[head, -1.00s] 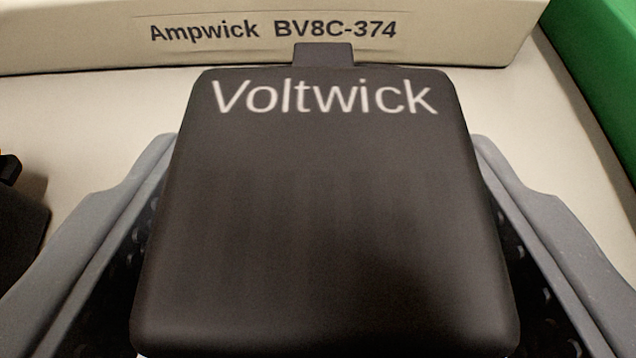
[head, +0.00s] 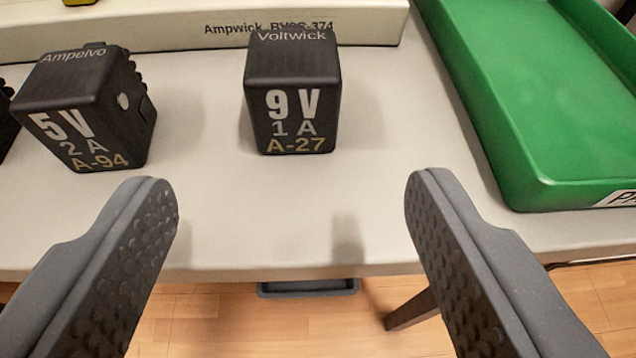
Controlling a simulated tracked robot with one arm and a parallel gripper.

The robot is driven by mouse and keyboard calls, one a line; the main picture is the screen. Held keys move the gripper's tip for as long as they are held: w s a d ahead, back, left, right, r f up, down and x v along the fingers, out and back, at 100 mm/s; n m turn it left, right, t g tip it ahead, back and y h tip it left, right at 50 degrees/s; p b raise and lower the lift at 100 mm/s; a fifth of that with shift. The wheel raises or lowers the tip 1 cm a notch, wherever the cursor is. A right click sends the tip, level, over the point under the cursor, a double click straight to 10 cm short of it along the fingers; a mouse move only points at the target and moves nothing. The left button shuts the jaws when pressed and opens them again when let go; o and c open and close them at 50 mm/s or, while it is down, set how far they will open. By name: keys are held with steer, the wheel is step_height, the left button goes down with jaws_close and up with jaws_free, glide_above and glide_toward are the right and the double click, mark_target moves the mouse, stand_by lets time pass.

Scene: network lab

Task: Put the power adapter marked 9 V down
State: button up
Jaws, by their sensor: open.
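The black power adapter marked 9 V (head: 292,95) stands on the pale table (head: 230,225). Its front reads 9 V, 1 A, A-27, and its top reads Voltwick. It stands just in front of a beige strip marked Ampwick (head: 150,32), whose lettering it partly covers. My gripper (head: 290,195) is open and empty, its grey fingers wide apart. It is nearer the camera than the adapter and apart from it.
A black adapter marked 5 V, 2 A, A-94 (head: 85,110) stands to the left, with part of another dark object at the left edge. A green tray (head: 530,195) is at the right. The table's front edge runs below the adapters, with wooden floor beyond.

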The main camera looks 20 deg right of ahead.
steer(key=shift+s, duration=0.15)
steer(key=w+a+r+n+t+y, duration=0.1)
steer(key=a+r+y, duration=0.2)
steer(key=r, duration=1)
steer(key=w+a+r+n+y, duration=0.1)
steer(key=a+r+y, duration=0.1)
steer(key=r, duration=1.1)
steer(key=s+d+r, duration=0.2)
steer(key=s+r, duration=0.3)
steer(key=r, duration=0.3)
steer(key=s+d+r+n+t, duration=0.1)
steer(key=s+d+r, duration=0.1)
steer(key=s+r, duration=0.4)
steer(key=s+d+r, duration=0.2)
steer(key=s+r, duration=0.3)
steer(key=r, duration=0.7)
steer(key=shift+s+d+r+n+h, duration=0.25)
steer(key=shift+s+d+n+h, duration=0.05)
steer(key=shift+s+d+h, duration=0.1)
